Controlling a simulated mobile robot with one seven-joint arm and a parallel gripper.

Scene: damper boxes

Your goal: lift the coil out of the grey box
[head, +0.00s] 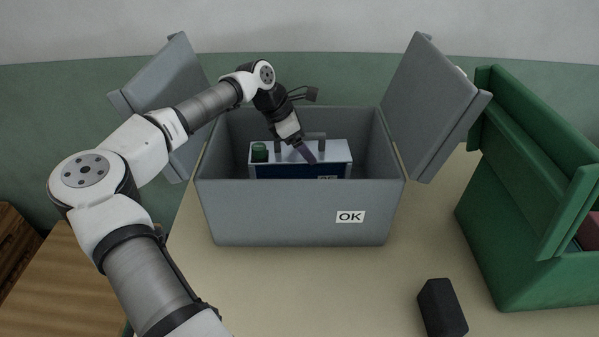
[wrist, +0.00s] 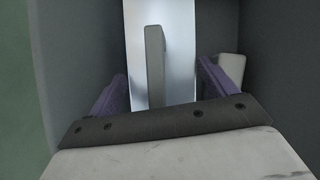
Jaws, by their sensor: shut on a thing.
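The grey box (head: 290,212) stands open on the table with an OK label on its front. Inside it is the coil (head: 280,171), a unit with a dark blue front, a pale top and a green cap at its left. My gripper (head: 306,152) reaches down into the box from above and is shut on the coil. In the wrist view the coil's pale top (wrist: 183,50) and a grey upright bar lie between my purple fingers. The exact contact is hard to see. The coil's underside is hidden by the front wall, so I cannot tell whether it touches the floor.
The box's two lid flaps (head: 172,95) (head: 432,105) stand open at left and right. A green box (head: 530,200) with a reddish thing inside stands at the right. A dark block (head: 441,308) lies at the front. The table between is clear.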

